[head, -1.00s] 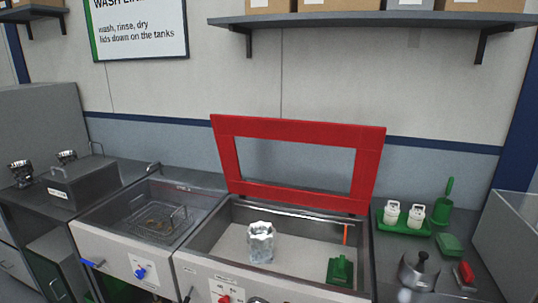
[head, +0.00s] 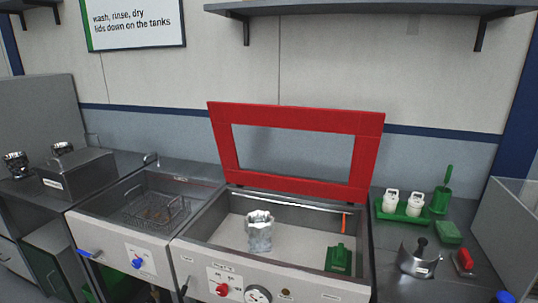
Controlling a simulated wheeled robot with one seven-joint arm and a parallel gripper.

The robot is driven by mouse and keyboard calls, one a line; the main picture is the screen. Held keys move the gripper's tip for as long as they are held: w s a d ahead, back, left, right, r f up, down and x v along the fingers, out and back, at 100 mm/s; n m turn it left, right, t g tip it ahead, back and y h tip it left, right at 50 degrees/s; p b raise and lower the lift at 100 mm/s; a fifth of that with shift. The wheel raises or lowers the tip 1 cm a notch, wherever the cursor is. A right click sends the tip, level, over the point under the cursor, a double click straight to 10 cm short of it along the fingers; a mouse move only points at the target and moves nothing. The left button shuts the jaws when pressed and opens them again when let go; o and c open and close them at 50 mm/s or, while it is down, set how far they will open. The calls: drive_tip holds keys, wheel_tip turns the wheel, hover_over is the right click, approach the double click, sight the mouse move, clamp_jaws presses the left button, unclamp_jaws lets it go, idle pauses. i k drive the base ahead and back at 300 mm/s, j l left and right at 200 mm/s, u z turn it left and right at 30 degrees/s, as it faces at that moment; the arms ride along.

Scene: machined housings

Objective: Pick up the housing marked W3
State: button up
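A silvery machined housing (head: 259,233) with a notched rim stands upright in the open middle tank (head: 205,232). Two smaller shiny metal pieces that look like housings stand on the left counter, one at the far left (head: 16,166) and one behind the grey box (head: 62,149). No W3 marking can be read on any of them from here. My gripper is not in view.
The tank's red-framed lid (head: 221,150) stands raised behind it. A green scoop-like item (head: 339,259) is inside the tank at right. A wire basket (head: 156,211) sits in the left basin. The right counter holds a green tray (head: 385,215) with white bottles and a metal lidded pot (head: 417,262).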

sight(259, 229)
drive_tip(key=i+j, duration=0.1)
drive_tip(key=j, duration=0.4)
drive_tip(key=j+z, duration=0.1)
drive_tip(key=j, duration=0.4)
drive_tip(key=i+j+z, duration=0.3)
drive_tip(key=i+j, duration=0.7)
drive_tip(key=j, duration=0.25)
drive_tip(key=i+j, duration=0.1)
drive_tip(key=j, duration=0.25)
drive_tip(key=i+j, duration=0.1)
drive_tip(key=j, duration=0.25)
drive_tip(key=i+j, duration=0.1)
drive_tip(key=j, duration=0.25)
drive_tip(key=i+l+z, duration=0.2)
drive_tip(key=l, duration=0.25)
